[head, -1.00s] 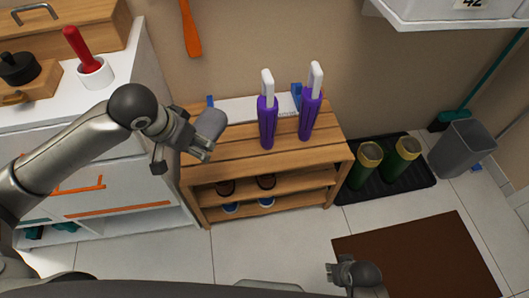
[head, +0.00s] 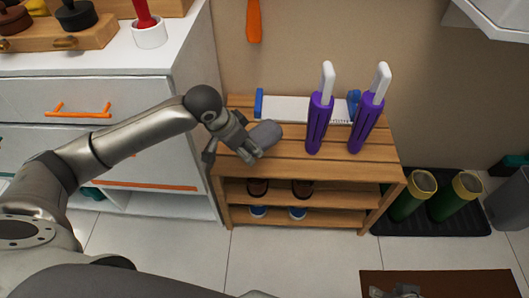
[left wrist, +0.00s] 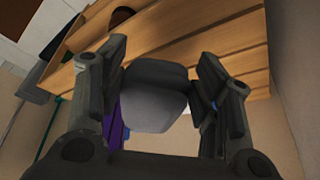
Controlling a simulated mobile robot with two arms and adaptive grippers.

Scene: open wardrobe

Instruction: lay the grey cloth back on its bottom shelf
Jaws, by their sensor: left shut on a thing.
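The grey cloth (head: 265,134) is a compact, rounded bundle. My left gripper (head: 250,150) is shut on it, over the left end of the wooden rack's top (head: 290,165). In the left wrist view the cloth (left wrist: 155,92) sits between the two fingers of the left gripper (left wrist: 160,100). I cannot tell whether the cloth touches the rack top. The rack's bottom shelf (head: 335,222) holds blue-and-white shoes (head: 297,213). My right gripper (head: 396,291) shows only in part at the bottom edge; its fingers are unclear.
Two purple umbrella-like things with white handles (head: 319,110) stand on the rack top. Dark brown shoes (head: 301,189) are on its middle shelf. A white cabinet (head: 150,155) with orange handles stands left. Green boots (head: 455,197) stand right on a black tray.

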